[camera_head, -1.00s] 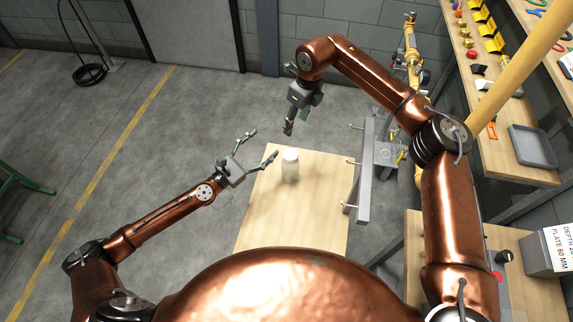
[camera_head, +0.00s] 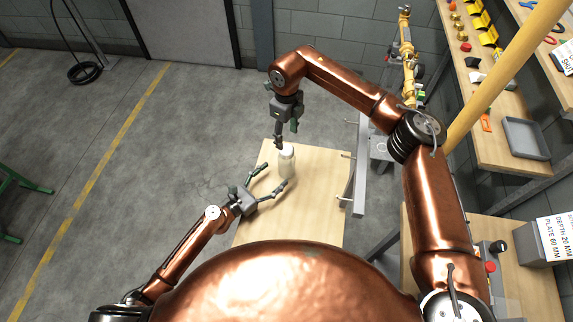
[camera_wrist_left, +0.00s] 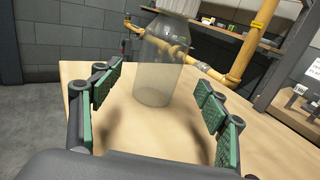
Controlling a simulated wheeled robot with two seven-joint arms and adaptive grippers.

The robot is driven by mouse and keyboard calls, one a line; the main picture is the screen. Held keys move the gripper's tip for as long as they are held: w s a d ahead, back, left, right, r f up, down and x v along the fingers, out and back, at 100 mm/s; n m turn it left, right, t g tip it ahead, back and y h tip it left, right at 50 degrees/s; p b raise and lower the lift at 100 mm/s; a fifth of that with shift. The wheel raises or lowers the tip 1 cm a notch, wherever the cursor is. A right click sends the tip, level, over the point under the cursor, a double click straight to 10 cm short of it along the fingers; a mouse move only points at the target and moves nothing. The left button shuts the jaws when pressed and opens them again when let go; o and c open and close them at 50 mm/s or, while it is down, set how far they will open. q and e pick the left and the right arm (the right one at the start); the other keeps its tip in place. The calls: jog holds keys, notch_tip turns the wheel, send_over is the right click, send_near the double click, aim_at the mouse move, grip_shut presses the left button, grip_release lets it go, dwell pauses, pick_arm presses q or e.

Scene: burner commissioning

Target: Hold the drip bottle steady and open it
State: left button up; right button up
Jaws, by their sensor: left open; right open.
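The drip bottle (camera_head: 287,160) is a pale, translucent bottle with a lighter top, standing upright on the wooden table (camera_head: 320,180). In the left wrist view the bottle (camera_wrist_left: 161,65) is clear and stands just beyond the fingertips; its top is cut off by the picture edge. My left gripper (camera_head: 273,180) is open, low over the table, its fingers pointing toward the bottle. In the left wrist view its green-padded fingers (camera_wrist_left: 158,95) are spread to either side of the bottle's line, apart from it. My right gripper (camera_head: 285,140) is open and points down close above the bottle's top; contact cannot be told.
A grey metal frame (camera_head: 357,165) stands along the table's right edge. A yellow pipe (camera_head: 505,72) rises at right, before a shelf (camera_head: 475,95) with tools and a grey tray (camera_head: 526,138). A red button (camera_head: 490,267) sits at lower right.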

aim_at(280, 171)
pick_arm(q)
jog(key=x, duration=0.6)
jog(key=shift+w+d+f, duration=0.15)
jog(key=shift+f, duration=0.25)
pick_arm(e)
jog(key=shift+w, duration=0.1)
pick_arm(q)
jog(key=shift+w+d+r, duration=0.1)
jog(key=shift+w+d, duration=0.25)
jog(key=shift+d, duration=0.05)
jog(key=shift+c, duration=0.3)
